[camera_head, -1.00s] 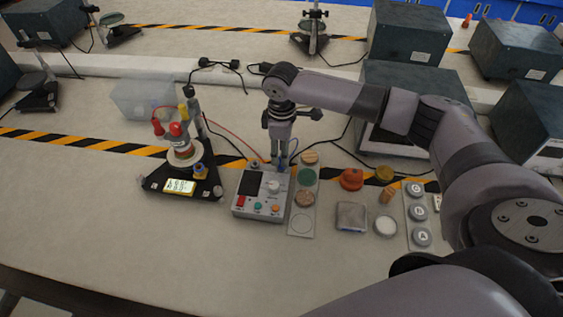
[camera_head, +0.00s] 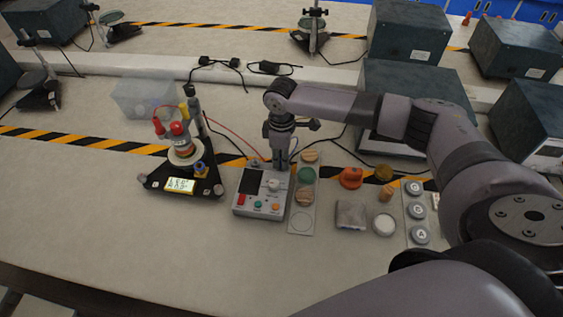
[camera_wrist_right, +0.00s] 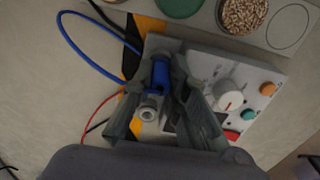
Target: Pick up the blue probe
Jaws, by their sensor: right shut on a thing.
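The blue probe (camera_wrist_right: 161,76) is a short blue plug with a blue cable that loops to the left in the right wrist view. My right gripper (camera_wrist_right: 163,84) is shut on it, one finger on each side. In the head view my right gripper (camera_head: 281,166) points down at the back edge of the grey meter box (camera_head: 247,205), and the probe is hidden there by the fingers. A metal socket (camera_wrist_right: 149,112) shows just beside the probe. I cannot tell whether the probe still touches the box. My left gripper is not in view.
A black triangular stand (camera_head: 211,188) with red and yellow parts is left of the meter box. A plate with round samples (camera_head: 301,222) lies close on its right. The front of the table is clear.

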